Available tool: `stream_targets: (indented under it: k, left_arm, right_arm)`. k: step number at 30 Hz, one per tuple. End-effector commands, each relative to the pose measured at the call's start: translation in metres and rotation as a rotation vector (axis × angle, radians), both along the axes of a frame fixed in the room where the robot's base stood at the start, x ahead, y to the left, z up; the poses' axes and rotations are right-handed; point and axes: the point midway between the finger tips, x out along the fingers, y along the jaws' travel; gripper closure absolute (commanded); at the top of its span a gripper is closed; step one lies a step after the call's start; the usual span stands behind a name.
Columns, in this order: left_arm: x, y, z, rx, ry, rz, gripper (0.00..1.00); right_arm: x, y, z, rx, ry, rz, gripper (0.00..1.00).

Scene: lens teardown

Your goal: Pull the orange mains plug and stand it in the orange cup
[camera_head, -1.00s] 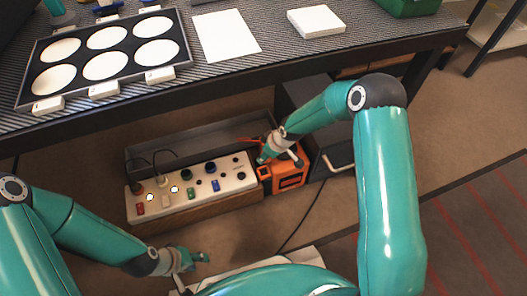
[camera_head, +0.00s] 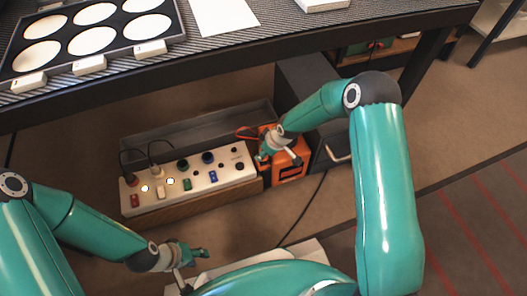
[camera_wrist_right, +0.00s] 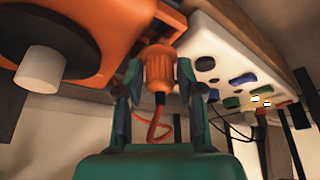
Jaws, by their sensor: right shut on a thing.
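My right gripper (camera_wrist_right: 158,78) is shut on the orange mains plug (camera_wrist_right: 158,68) in the right wrist view, one finger on each side. An orange cord (camera_wrist_right: 150,130) trails from the plug. In the head view my right gripper (camera_head: 275,150) is at the right end of the white socket panel (camera_head: 190,182), over the orange box (camera_head: 288,172). The plug's far end is hidden, so I cannot tell whether it sits in a socket. I cannot make out an orange cup. My left gripper (camera_head: 195,258) looks open and empty at the lower left, apart from the panel.
The panel carries several coloured switches and sockets with black cords, before a long grey tray (camera_head: 200,126). A dark cabinet (camera_head: 305,85) stands right of it under the bench (camera_head: 240,50). The orange box also shows large in the right wrist view (camera_wrist_right: 95,30). Carpet is clear at right.

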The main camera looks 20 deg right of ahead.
Motion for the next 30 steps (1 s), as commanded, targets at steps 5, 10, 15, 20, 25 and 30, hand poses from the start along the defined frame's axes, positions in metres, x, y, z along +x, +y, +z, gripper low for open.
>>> stream_targets:
  k: [5,10,15,20,25,30]
  left_arm:
    - [0.0,0.0,0.0001,0.0,0.0,0.0,0.6]
    - [0.0,0.0,0.0001,0.0,0.0,0.0,0.6]
    - [0.0,0.0,-0.0001,0.0,0.0,0.0,0.6]
    - [0.0,0.0,-0.0015,0.0,0.0,0.0,0.6]
    - [0.0,0.0,-0.004,0.0,0.0,0.0,0.6]
    - [-0.0001,0.0001,-0.0063,0.0,0.0,0.0,0.6]
  right_arm:
    - [0.0002,0.0002,0.0001,0.0,0.0,0.0,0.98]
    - [0.0001,0.0002,0.0002,0.0,0.0,0.001,0.98]
    - [0.0001,0.0002,0.0,0.0,0.0,0.001,0.98]
    - [0.0001,0.0002,-0.0014,0.0,0.0,0.0,0.98]
    - [0.0,0.0,-0.0042,0.0,0.0,0.0,0.98]
    - [0.0,-0.0001,-0.0069,0.0,0.0,0.0,0.98]
